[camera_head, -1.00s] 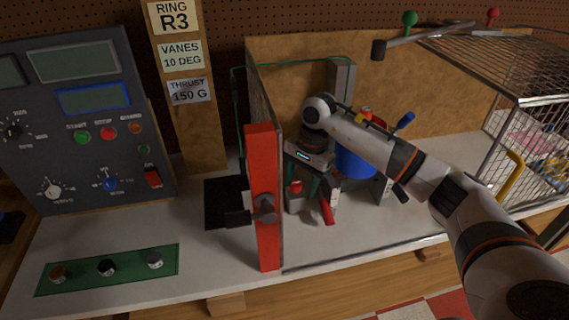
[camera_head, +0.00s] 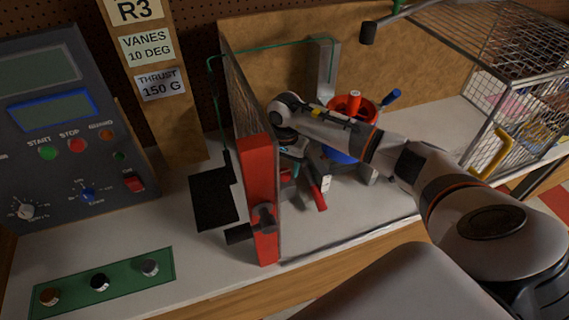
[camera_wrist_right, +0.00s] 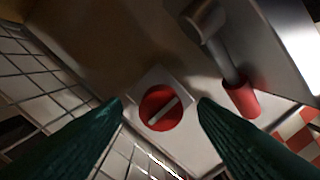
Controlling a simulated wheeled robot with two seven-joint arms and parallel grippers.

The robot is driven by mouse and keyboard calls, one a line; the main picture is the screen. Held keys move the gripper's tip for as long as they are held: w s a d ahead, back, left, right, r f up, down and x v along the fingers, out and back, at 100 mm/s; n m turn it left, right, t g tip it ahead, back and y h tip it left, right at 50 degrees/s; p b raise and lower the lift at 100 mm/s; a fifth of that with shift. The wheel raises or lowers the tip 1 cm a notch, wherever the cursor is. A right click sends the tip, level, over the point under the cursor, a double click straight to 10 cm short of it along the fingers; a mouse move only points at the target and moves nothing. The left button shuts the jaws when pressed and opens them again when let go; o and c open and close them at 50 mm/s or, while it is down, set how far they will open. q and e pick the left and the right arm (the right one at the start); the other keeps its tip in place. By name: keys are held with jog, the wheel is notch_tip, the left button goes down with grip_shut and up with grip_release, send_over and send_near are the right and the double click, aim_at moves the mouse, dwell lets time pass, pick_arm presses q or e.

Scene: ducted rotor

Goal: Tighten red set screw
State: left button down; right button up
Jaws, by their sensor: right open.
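The red set screw (camera_wrist_right: 161,107) is a round red head with a pale slanted slot, on a small pale square block in the right wrist view. My right gripper (camera_wrist_right: 160,104) is open, with one green ribbed finger on each side of the screw and visible gaps between. I cannot tell the height of the fingertips above it. In the head view my right gripper (camera_head: 292,165) points down behind the red-edged guard panel, and the screw is hidden there. My left gripper is not in view.
A red-handled lever (camera_head: 318,198) lies close to my right gripper. The red rotor ring (camera_head: 362,112) stands behind my arm. The clear guard panel with a red edge (camera_head: 260,205) is on the left. A wire cage (camera_head: 500,140) stands at the right.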

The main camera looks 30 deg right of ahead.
jog(key=shift+f, duration=0.75)
jog(key=shift+s+f, duration=0.1)
jog(key=shift+f, duration=0.15)
jog(key=c, duration=1)
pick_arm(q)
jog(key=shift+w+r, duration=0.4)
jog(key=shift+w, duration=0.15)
pick_arm(e)
jog(key=shift+o, duration=0.2)
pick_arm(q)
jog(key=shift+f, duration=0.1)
